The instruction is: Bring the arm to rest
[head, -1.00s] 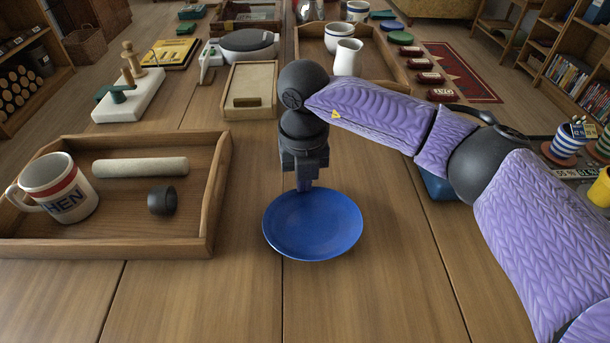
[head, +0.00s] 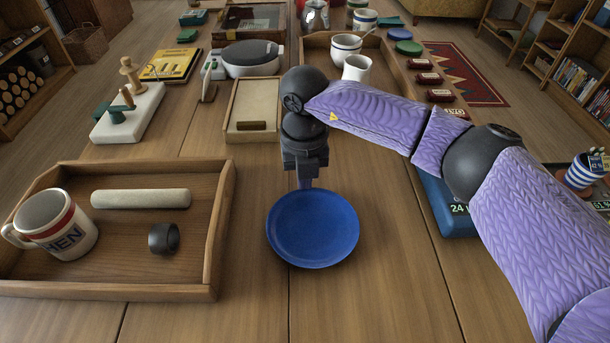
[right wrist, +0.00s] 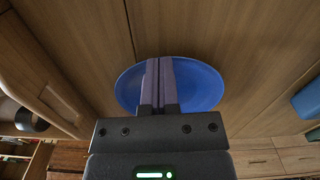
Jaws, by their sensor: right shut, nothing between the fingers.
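My right gripper (head: 305,183) points straight down, with its fingers over the far rim of a blue plate (head: 312,232) on the wooden table. Its two fingers are shut together and hold nothing. In the right wrist view the shut fingers (right wrist: 160,65) lie in front of the blue plate (right wrist: 205,85). I cannot tell whether the fingertips touch the plate. My right arm, in a purple sleeve, reaches in from the right. My left gripper is not in view.
A wooden tray (head: 212,240) at left holds a mug (head: 55,225), a pale roll (head: 141,198) and a dark ring (head: 163,238). A blue box (head: 440,205) is partly behind my arm. Farther back stand a tray with a white jug (head: 356,68). Table front is clear.

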